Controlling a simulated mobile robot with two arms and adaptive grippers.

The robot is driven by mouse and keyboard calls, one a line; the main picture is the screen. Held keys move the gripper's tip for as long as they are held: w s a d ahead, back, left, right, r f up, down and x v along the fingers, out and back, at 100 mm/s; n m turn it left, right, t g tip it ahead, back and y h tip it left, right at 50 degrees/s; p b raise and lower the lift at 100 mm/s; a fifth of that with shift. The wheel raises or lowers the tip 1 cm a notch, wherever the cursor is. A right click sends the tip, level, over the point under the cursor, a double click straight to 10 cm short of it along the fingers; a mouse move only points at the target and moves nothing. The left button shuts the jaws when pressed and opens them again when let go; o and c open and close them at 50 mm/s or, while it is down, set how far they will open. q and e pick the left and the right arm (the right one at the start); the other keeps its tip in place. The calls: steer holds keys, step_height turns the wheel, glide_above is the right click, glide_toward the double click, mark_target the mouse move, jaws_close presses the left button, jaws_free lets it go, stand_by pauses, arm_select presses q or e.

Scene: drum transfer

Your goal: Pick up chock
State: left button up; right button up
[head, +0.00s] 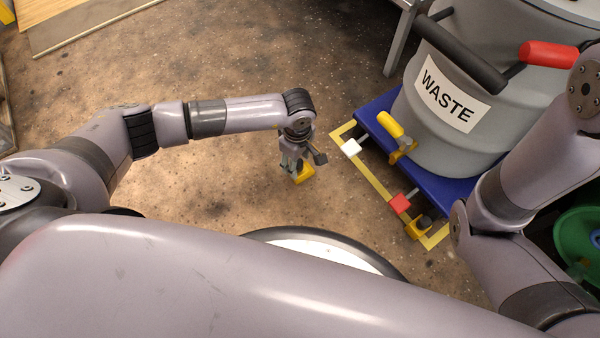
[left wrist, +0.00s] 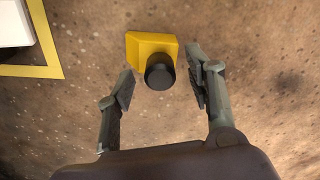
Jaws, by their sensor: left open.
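A yellow chock (left wrist: 150,50) with a black round knob (left wrist: 160,72) lies on the floor in the left wrist view. My left gripper (left wrist: 160,85) is open, with one finger on each side of the knob and the yellow body just beyond the fingertips. In the head view the left gripper (head: 298,160) hangs over the same chock (head: 303,174), hiding part of it. A second yellow chock (head: 417,229) with a dark knob sits at the front corner of the blue pallet. The right arm shows at the right of the head view, but its gripper is out of sight.
A grey drum marked WASTE (head: 428,138) stands on the blue pallet (head: 374,112), with a yellow valve handle and a red grip. Yellow tape (head: 376,185) marks the floor along the pallet. Brown floor left of the left gripper is clear.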

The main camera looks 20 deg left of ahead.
arm_select(q)
steer(key=shift+f, duration=0.65)
steer(key=shift+c, duration=0.3)
jaws_close()
steer(key=shift+r, duration=0.1)
